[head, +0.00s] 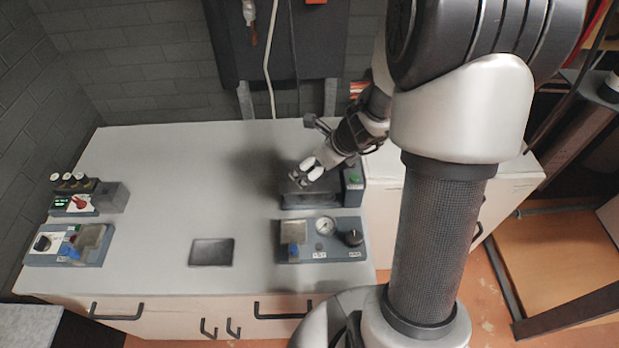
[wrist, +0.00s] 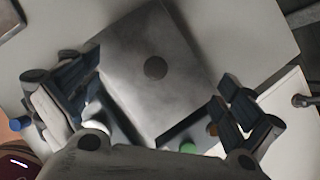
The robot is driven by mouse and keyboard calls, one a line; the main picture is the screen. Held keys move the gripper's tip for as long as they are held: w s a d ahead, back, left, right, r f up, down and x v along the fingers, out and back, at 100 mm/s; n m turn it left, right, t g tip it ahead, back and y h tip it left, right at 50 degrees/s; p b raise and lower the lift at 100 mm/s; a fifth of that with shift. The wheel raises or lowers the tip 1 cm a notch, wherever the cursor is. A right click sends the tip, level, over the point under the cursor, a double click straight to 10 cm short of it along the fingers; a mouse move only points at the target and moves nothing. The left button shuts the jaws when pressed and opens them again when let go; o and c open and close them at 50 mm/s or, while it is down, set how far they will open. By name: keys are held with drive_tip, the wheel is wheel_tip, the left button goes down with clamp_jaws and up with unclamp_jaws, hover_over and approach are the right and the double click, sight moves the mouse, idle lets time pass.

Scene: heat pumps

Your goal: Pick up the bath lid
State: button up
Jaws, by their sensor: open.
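The bath lid (wrist: 128,55) is a square grey metal plate with a round dark knob (wrist: 155,68) at its middle, seen from above in the wrist view. In the head view the lid (head: 322,187) looks dark and sits on a box on the worktop, partly covered by my gripper. My gripper (head: 304,175) is over the lid. In the wrist view its two fingers (wrist: 160,92) are spread wide, one on each side of the lid, with the knob between them. Nothing is held. The exact height above the knob is hard to tell.
A green button (head: 353,179) is on the unit's right end. A gauge panel (head: 322,254) lies in front of it. A dark square plate (head: 212,252) lies on the worktop (head: 165,180). Two devices stand at the far left. The middle of the worktop is clear.

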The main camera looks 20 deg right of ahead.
sight(312, 167)
drive_tip(key=b+x, duration=0.1)
drive_tip(key=x, duration=0.2)
drive_tip(key=shift+f, duration=0.1)
